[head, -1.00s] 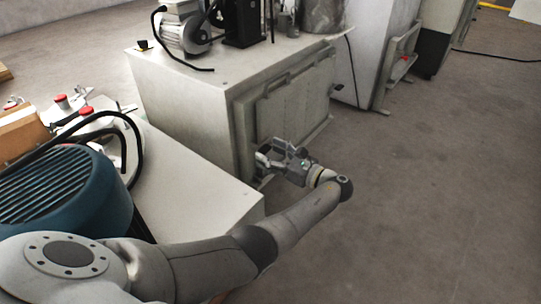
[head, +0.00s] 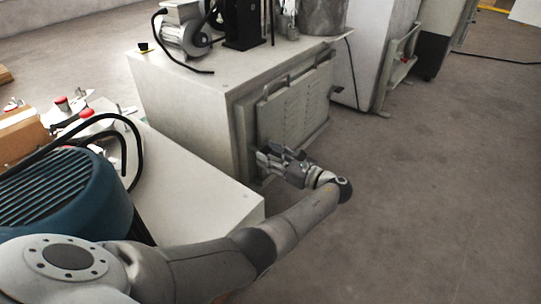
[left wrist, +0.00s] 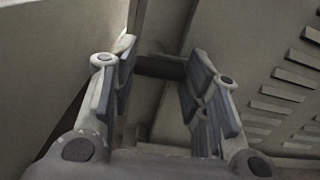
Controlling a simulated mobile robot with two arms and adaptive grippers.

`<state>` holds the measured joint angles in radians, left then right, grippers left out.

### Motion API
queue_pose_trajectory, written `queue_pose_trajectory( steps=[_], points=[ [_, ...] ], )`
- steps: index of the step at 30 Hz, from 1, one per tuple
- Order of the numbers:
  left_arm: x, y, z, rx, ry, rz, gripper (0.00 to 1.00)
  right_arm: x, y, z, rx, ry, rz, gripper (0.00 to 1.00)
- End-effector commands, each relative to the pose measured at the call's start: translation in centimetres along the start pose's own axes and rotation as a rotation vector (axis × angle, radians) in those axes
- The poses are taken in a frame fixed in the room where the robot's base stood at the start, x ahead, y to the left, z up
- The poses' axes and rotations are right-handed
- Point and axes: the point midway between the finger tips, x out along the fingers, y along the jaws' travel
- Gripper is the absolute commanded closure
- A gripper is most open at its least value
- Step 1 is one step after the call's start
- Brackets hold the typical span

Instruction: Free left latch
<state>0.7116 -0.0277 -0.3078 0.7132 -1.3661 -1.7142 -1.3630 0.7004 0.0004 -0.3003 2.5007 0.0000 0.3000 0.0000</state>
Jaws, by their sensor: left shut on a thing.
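The grey machine cabinet (head: 195,110) has a louvred front panel (head: 298,108) with a handle (head: 277,84) at its top. My left gripper (head: 264,158) is at the lower left of this panel, by the cabinet's front edge. In the left wrist view my left gripper (left wrist: 155,85) has its two fingers on either side of a dark grey piece (left wrist: 160,66), which looks like the latch, and is shut on it. The fingers stay well apart around it. The latch is hidden by the gripper in the head view. My right gripper is not in view.
A low white cabinet (head: 195,185) stands to the left, below my left arm. A motor (head: 182,30) and other equipment stand on the machine cabinet. A blue ribbed motor housing (head: 65,190) is at lower left. The floor (head: 430,190) to the right is clear.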

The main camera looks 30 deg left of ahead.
Motion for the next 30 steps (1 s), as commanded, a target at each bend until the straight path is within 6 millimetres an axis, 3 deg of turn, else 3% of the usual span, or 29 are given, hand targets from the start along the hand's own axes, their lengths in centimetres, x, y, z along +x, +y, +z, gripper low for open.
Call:
queue_pose_trajectory(
  steps=[8, 30],
  points=[
    [-0.01, 0.04, 0.15, -0.172, -0.001, 0.001, 0.81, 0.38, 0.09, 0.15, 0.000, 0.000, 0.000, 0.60],
    [-0.05, 0.20, 0.18, -0.871, 0.000, 0.001, 0.81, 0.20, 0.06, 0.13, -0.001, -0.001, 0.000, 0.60]
  ],
)
